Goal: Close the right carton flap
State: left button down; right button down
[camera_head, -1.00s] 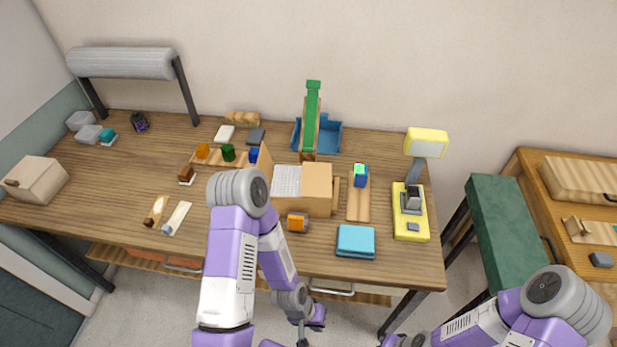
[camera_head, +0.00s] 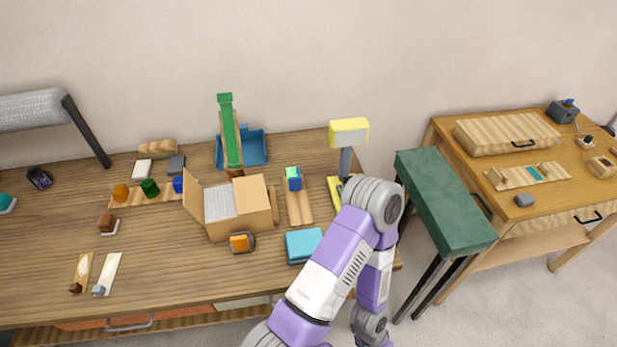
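The cardboard carton (camera_head: 222,228) stands on the wooden table, with white gridded contents (camera_head: 219,203) showing in its left part. Its left flap (camera_head: 194,197) stands up and leans outward. Its right flap (camera_head: 252,194) appears as a flat panel over the right part of the top; I cannot tell whether it lies fully flat. A small brown piece (camera_head: 274,204) sticks out at the carton's right side. My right arm rises from the bottom, its elbow right of the carton and apart from it. Neither gripper is in view.
A teal box (camera_head: 303,245) and an orange-topped block (camera_head: 241,242) sit in front of the carton. A wooden strip with a blue block (camera_head: 294,181) lies to its right. A yellow-headed stand (camera_head: 348,131) is behind my arm. A green bench (camera_head: 446,205) stands right of the table.

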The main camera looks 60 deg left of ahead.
aim_at(251, 194)
jog(key=z, duration=0.5)
jog(key=k, duration=0.65)
jog(key=u, duration=1.35)
